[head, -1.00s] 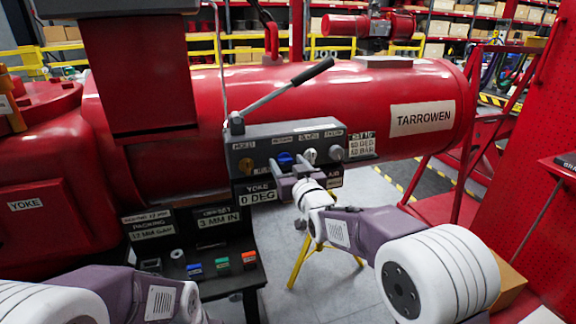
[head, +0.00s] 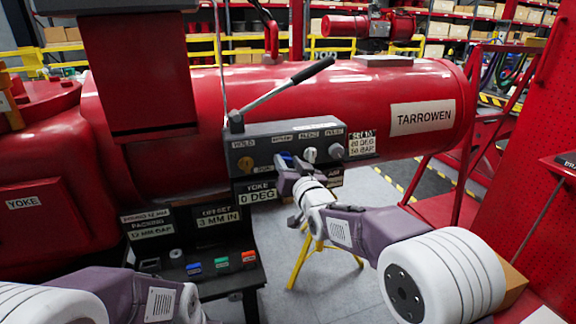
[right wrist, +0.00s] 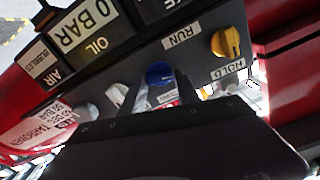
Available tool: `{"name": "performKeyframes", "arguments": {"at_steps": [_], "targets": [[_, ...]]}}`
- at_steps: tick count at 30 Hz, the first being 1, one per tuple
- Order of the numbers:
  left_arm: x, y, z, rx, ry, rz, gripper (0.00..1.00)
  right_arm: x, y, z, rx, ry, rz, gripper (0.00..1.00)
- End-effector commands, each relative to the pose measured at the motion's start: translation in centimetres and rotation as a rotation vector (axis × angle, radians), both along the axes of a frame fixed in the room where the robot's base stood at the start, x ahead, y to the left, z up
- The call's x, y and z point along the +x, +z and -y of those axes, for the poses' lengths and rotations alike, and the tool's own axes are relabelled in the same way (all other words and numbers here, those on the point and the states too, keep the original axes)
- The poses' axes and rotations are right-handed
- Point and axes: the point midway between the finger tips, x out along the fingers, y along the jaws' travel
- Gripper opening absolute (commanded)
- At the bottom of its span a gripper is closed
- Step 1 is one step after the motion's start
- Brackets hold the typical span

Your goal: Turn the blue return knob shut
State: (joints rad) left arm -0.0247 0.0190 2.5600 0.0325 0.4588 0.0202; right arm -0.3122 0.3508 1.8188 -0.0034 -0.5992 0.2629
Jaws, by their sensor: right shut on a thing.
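The blue return knob (head: 285,158) is on the front of the grey valve block (head: 262,147), between the yellow knob and a white knob. My right gripper (head: 284,170) reaches it from below and hides most of it in the head view. In the right wrist view, the blue knob (right wrist: 159,73) shows at the tips of my right gripper's fingers (right wrist: 163,84). The fingers are shut on it, one on each side. The small label beside the knob is partly hidden. How far the knob is turned cannot be told. My left gripper is out of view.
A yellow knob (head: 245,164), a white knob (head: 309,155) and a grey knob (head: 336,151) share the block. A lever with a black grip (head: 312,70) rises above it. A dark stand (head: 225,271) with small coloured blocks is below left.

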Motion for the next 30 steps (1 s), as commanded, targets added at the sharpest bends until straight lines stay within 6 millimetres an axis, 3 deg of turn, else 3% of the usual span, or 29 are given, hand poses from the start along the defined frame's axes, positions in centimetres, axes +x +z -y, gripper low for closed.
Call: {"name": "performKeyframes", "arguments": {"at_steps": [30], "targets": [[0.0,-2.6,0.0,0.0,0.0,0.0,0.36,0.1,-0.4,0.2,0.902,-0.001,-0.296,0.0]]}}
